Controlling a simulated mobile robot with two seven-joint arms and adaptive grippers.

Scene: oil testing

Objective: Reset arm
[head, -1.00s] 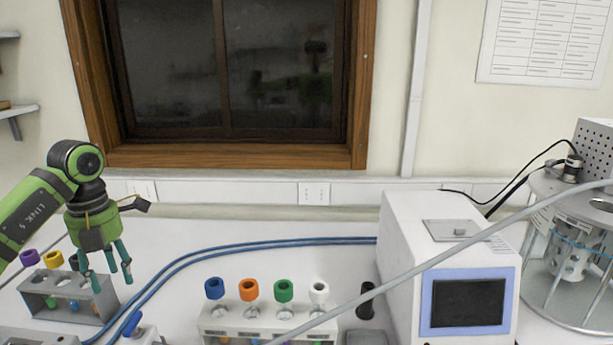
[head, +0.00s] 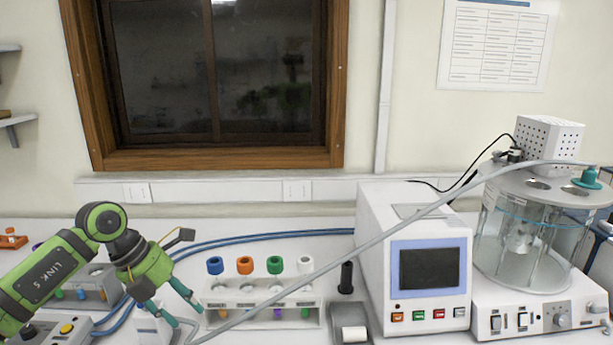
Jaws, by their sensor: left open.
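My left arm comes in from the left, and its green left gripper (head: 180,311) hangs over the bench with its teal fingers spread. It is open and holds nothing that I can see. It is just left of the white tube rack (head: 265,292), with a small white device (head: 152,325) partly behind its fingers. My right gripper does not show in the head view.
The white rack holds blue, orange, green and white capped tubes. A grey rack (head: 92,290) stands behind my left arm. A white box with a screen (head: 430,268) and a glass bath (head: 525,240) fill the right. A grey hose (head: 380,238) crosses the front.

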